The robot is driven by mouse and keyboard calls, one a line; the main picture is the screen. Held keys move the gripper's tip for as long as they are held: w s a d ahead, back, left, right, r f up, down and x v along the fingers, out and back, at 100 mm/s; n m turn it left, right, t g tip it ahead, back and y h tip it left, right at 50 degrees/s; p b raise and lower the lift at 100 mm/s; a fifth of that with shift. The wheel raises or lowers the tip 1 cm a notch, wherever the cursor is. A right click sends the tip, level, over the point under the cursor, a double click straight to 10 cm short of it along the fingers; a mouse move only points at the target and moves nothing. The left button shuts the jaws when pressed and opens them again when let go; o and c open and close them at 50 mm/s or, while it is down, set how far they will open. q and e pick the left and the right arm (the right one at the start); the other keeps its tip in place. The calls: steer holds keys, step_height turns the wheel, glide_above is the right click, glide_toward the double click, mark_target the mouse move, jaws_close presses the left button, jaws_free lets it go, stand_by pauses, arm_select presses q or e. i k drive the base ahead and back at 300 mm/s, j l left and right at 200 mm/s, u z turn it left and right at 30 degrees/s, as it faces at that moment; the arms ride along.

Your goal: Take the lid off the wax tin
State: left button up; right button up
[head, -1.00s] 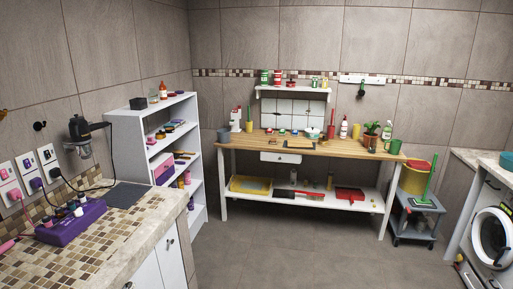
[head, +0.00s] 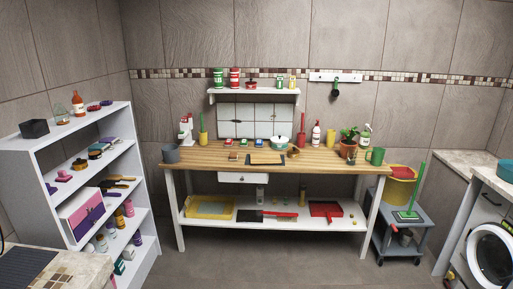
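No wax tin can be told for certain at this distance. Several small low coloured items, possibly tins, stand in a row on the wooden workbench (head: 205,158), among them a red one (head: 229,142) and a green one (head: 243,142). A teal-and-white lidded pot (head: 281,142) stands to their right. A low red round item (head: 251,83) sits on the white wall shelf (head: 228,93) above. More small round items lie on the white shelf unit at the left. Neither of my grippers is in view.
A grey trolley (head: 402,232) and a washing machine (head: 492,255) are at the right. The grey floor (head: 255,268) before the workbench is clear.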

mark_target(293, 150)
steer(key=i, duration=1.7)
steer(key=l+z, duration=0.05)
steer(key=l, duration=0.05)
